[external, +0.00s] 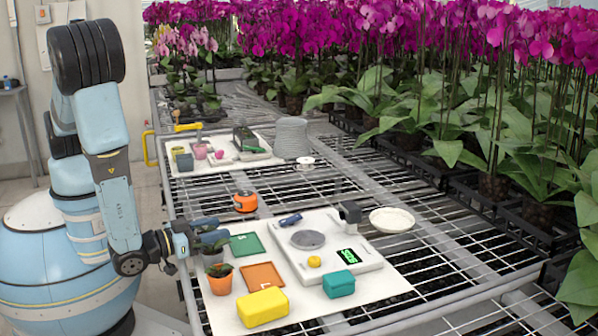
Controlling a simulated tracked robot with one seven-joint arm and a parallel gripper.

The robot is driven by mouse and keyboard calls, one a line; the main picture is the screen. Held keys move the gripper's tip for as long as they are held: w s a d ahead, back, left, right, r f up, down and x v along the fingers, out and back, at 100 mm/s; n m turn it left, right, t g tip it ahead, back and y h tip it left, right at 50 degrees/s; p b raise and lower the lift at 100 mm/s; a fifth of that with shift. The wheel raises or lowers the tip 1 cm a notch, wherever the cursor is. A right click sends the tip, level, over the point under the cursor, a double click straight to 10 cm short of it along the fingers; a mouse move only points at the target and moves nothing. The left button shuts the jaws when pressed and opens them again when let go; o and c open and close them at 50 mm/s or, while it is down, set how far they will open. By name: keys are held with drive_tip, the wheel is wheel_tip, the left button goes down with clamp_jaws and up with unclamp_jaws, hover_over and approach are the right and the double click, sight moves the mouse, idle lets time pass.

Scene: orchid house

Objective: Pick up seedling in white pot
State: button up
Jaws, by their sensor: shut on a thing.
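My gripper (205,231) is at the left edge of the white board on the bench, low over it. Its jaws are shut on a small pale thing, which appears to be the seedling in the white pot; the fingers hide most of it. I cannot tell whether it is clear of the board. Just in front of the fingers a green-leaved seedling stands in a grey pot (213,258). Nearer the camera, another seedling stands in an orange pot (220,284).
On the white board (330,310) lie a green tray (246,244), an orange tray (262,277), a yellow box (262,307), a teal box (338,284) and a scale (328,262). An orange-black item (245,202) sits behind. A white dish (392,220) is right. Orchids line the right.

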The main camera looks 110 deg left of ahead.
drive_tip(key=shift+c, duration=1.3)
